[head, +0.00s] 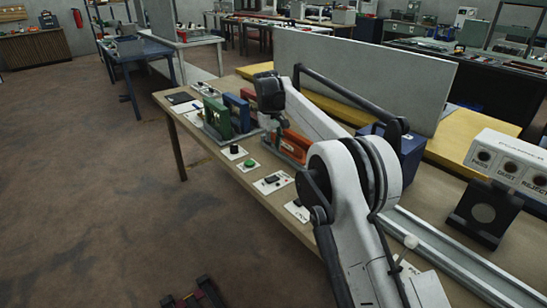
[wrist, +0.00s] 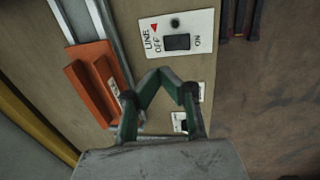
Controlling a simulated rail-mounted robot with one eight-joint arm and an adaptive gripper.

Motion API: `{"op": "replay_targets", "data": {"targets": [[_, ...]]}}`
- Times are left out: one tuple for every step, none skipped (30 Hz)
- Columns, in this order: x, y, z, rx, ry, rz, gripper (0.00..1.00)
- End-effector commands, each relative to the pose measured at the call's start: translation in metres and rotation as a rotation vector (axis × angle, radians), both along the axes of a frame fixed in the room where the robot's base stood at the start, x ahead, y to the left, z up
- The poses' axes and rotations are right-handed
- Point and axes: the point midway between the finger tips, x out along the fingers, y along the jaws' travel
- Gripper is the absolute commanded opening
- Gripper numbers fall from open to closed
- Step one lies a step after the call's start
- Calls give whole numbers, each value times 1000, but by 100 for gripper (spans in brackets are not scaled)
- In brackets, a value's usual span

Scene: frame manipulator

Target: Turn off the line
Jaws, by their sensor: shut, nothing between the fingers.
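In the wrist view a white switch plate (wrist: 190,22) marked LINE lies flat on the wooden bench. It carries a black rocker (wrist: 177,42) between the words OFF on the left and ON on the right, a small round dark indicator and a red triangle. Which side of the rocker is pressed is too small to tell. My gripper (wrist: 163,76) is shut and empty. Its green fingertips show just below the plate in the picture; whether they touch anything there I cannot tell. In the head view my arm reaches over the bench, and the fingertips are not clear.
In the head view several small control plates line the bench's front edge, one with a green button (head: 249,163). A green frame (head: 217,117) stands farther left.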

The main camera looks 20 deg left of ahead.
Motion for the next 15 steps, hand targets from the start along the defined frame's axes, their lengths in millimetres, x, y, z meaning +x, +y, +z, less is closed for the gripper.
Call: {"op": "replay_targets", "data": {"targets": [[1,0,6,0,0,0,0],[1,-1,9,0,0,0,0],[2,-1,12,0,0,0,0],[2,-1,14,0,0,0,0],[2,-1,16,0,0,0,0],[2,-1,17,0,0,0,0],[2,-1,18,0,0,0,0],[2,-1,19,0,0,0,0],[2,-1,19,0,0,0,0],[2,-1,19,0,0,0,0],[2,-1,19,0,0,0,0],[2,-1,19,0,0,0,0],[2,-1,19,0,0,0,0],[2,-1,19,0,0,0,0],[2,-1,19,0,0,0,0]]}}
